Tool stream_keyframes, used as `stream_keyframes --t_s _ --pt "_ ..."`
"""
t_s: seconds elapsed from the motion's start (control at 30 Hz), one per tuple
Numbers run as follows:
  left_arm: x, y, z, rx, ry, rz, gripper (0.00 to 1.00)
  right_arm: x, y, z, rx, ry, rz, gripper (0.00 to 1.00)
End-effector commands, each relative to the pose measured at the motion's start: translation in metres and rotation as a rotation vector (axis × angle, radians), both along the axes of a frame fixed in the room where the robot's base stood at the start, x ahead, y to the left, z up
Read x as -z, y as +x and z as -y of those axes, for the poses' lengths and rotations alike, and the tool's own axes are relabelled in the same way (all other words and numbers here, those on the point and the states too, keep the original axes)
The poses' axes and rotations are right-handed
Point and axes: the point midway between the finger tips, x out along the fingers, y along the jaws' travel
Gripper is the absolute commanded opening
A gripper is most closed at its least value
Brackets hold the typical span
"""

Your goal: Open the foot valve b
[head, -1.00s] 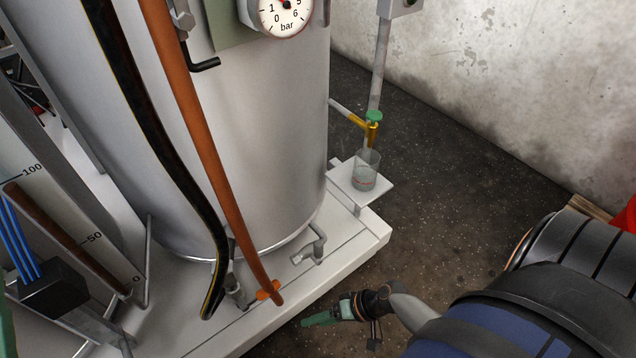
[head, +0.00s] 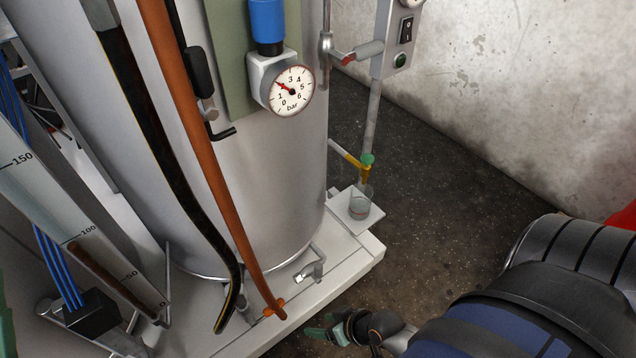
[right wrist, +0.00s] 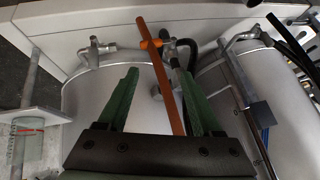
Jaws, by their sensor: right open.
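Two grey metal taps sit low at the foot of the big steel tank (head: 275,170); I see no letter marking either as b. One is the bare tap with a small lever (head: 317,266), also in the right wrist view (right wrist: 95,50). The other is beside the black hose (head: 228,270) and the orange hose (head: 235,240); its body is partly hidden. My right gripper (head: 318,332) is low in front of the plinth, apart from the bare tap. Its green fingers (right wrist: 160,75) are open and empty in the right wrist view. A green sliver at the head view's left edge may be my left gripper.
The white plinth (head: 365,262) has a raised edge. A small shelf (head: 340,205) holds a glass beaker (head: 360,207) under a yellow tap. A pressure gauge (head: 292,91) is on the tank.

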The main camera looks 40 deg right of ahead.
Motion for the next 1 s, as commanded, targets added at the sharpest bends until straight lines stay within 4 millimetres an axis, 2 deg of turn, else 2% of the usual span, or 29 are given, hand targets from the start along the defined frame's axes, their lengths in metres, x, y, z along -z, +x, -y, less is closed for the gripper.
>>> stream_keyframes --t_s 0.03,0.1,0.4,0.6,0.87,1.0 --pt "-0.013 0.000 0.000 0.000 0.000 0.000 0.00 -0.017 0.000 -0.002 -0.008 -0.016 0.019 0.67" --pt "-0.022 0.000 0.000 0.000 0.000 0.000 0.00 -0.031 0.001 -0.004 -0.021 -0.038 0.044 0.67" --pt "-0.044 0.000 0.000 0.000 0.000 0.000 0.00 -0.073 0.004 -0.010 -0.059 -0.107 0.131 0.67" --pt "-0.048 0.000 0.000 0.000 0.000 0.000 0.00 -0.082 0.005 -0.011 -0.068 -0.122 0.154 0.67" --pt "-0.047 0.000 0.000 0.000 0.000 0.000 0.00 -0.082 0.005 -0.011 -0.069 -0.124 0.156 0.67" --pt "-0.047 0.000 0.000 0.000 0.000 0.000 0.00 -0.082 0.005 -0.011 -0.068 -0.124 0.154 0.52"
